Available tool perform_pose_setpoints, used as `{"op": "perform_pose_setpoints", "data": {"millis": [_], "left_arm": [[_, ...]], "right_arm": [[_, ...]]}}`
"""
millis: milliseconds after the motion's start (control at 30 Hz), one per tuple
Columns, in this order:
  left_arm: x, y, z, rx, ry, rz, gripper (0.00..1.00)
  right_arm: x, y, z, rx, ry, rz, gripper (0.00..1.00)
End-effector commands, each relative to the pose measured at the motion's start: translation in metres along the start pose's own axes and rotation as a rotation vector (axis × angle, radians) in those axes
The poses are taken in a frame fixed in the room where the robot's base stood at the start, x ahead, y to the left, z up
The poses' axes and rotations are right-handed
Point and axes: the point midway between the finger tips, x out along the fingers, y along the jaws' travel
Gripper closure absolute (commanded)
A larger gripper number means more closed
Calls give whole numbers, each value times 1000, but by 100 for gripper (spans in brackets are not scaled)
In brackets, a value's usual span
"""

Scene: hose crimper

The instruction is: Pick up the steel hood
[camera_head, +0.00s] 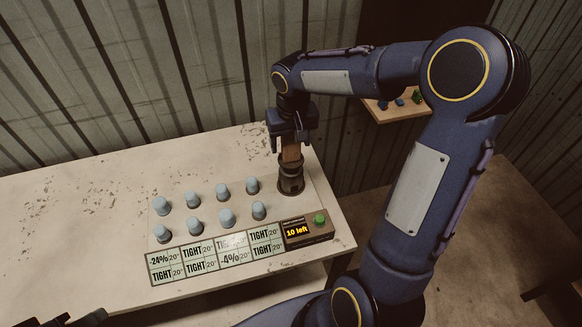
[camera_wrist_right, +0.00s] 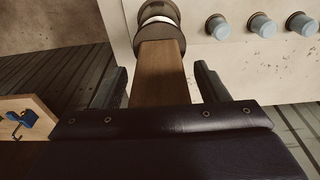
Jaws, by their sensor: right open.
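A dark steel, round-bodied piece with a brown wooden handle, which I take to be the steel hood (camera_head: 290,182), stands upright near the right end of the table. It also shows at the top of the right wrist view (camera_wrist_right: 161,38). My right gripper (camera_head: 291,140) is above it, pointing down, with the handle between its fingers. In the right wrist view the gripper (camera_wrist_right: 160,84) is open, with a gap on each side of the handle. Dark parts at the lower left edge of the head view may be my left gripper (camera_head: 72,319); its jaws cannot be made out.
Several pale blue capped fittings (camera_head: 193,200) stand in two rows left of the hood. In front lie a panel of TIGHT and percent readings (camera_head: 215,254) and a box with a green button (camera_head: 319,219), reading "10 left". The table's left part (camera_head: 60,225) is clear. A wooden shelf (camera_head: 397,112) is behind.

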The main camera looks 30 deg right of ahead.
Motion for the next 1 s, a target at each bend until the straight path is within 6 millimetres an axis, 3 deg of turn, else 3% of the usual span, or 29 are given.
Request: {"op": "perform_pose_setpoints", "data": {"millis": [67,600,1000], "left_arm": [[0,0,0,0,0,0,64],[0,0,0,0,0,0,64],[0,0,0,0,0,0,64]], "right_arm": [[0,0,0,0,0,0,33],[-1,0,0,0,0,0,100],[-3,0,-1,0,3,-1,100]]}}
